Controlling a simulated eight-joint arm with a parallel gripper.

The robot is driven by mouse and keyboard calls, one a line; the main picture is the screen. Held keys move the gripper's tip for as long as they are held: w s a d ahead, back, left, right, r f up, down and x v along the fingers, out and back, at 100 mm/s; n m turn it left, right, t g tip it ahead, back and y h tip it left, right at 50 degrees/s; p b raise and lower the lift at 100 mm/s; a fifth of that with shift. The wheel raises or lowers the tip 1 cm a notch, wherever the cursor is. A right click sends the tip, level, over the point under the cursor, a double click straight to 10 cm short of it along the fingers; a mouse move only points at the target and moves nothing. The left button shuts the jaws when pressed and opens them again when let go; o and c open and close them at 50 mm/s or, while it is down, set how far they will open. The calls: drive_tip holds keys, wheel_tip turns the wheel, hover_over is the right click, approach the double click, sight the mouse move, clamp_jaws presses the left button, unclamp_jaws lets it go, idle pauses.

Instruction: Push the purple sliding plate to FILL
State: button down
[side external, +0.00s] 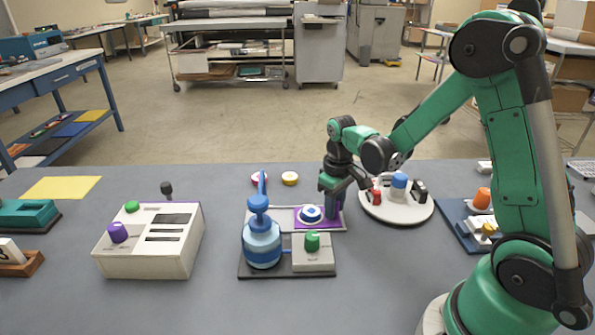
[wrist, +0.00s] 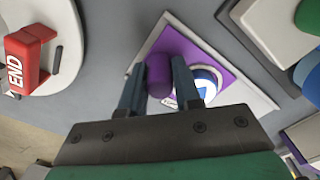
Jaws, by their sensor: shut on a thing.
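The purple sliding plate (side external: 300,224) lies on a pale flat base (side external: 282,213) in the side view, at the base's right end. It carries a blue-and-white round piece (side external: 311,213) and an upright purple post (side external: 337,209) at its right. The wrist view also shows the plate (wrist: 231,72) and the post (wrist: 158,75). My gripper (side external: 333,186) points down over the post. In the wrist view its two fingers (wrist: 159,82) stand on either side of the post, shut on it. No FILL mark is readable.
A blue striped bottle (side external: 262,245) and a green-knobbed box (side external: 313,258) stand in front of the base. A round white tray (side external: 400,214) with a red END block (wrist: 28,60) is at the right. A cream control box (side external: 150,245) stands left, with clear table between.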

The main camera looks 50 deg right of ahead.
sight(311, 211)
drive_tip(key=w+a, duration=0.3)
drive_tip(key=shift+w+a, duration=0.15)
drive_tip(key=shift+w, duration=0.05)
drive_tip(key=c, duration=0.6)
unclamp_jaws()
drive_tip(key=shift+r, duration=2.85)
